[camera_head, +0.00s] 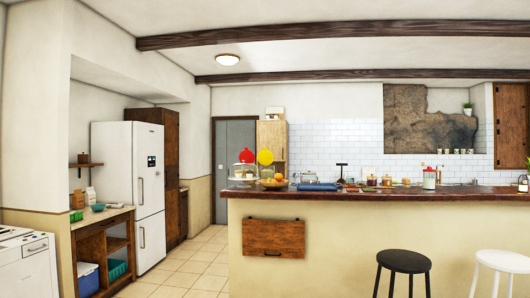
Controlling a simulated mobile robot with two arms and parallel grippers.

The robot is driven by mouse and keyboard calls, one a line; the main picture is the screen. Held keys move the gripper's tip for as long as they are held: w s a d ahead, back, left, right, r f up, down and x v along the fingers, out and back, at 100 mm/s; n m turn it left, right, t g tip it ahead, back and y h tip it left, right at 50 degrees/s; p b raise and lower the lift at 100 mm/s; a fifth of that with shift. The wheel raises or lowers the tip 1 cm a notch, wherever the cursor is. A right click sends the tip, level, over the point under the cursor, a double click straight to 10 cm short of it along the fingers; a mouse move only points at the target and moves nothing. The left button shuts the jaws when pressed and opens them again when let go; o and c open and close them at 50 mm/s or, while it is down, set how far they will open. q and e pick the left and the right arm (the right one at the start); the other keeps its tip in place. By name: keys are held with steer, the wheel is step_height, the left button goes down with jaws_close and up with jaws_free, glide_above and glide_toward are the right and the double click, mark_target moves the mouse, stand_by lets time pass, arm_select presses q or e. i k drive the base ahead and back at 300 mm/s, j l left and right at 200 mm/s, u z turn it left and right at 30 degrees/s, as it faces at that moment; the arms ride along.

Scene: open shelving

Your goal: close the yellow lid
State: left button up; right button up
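A round yellow shape (265,157), which looks like a raised lid, shows above the far left end of the long counter. It stands close to upright, and what it is fixed to is too small to tell. A similar red round shape (247,156) is just left of it. Neither of my grippers is in view.
The long counter (390,194) runs from the middle to the right edge. It bears a fruit bowl (272,184) and several jars. A black stool (403,262) and a white stool (503,261) stand before it. The tiled floor (190,264) is free between the fridge (128,170) and counter.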

mark_target(265, 157)
steer(key=i+u, duration=0.2)
steer(key=i, duration=1.6)
steer(key=i+j, duration=0.1)
steer(key=i, duration=1.35)
steer(key=i+z, duration=0.1)
steer(key=i, duration=1.3)
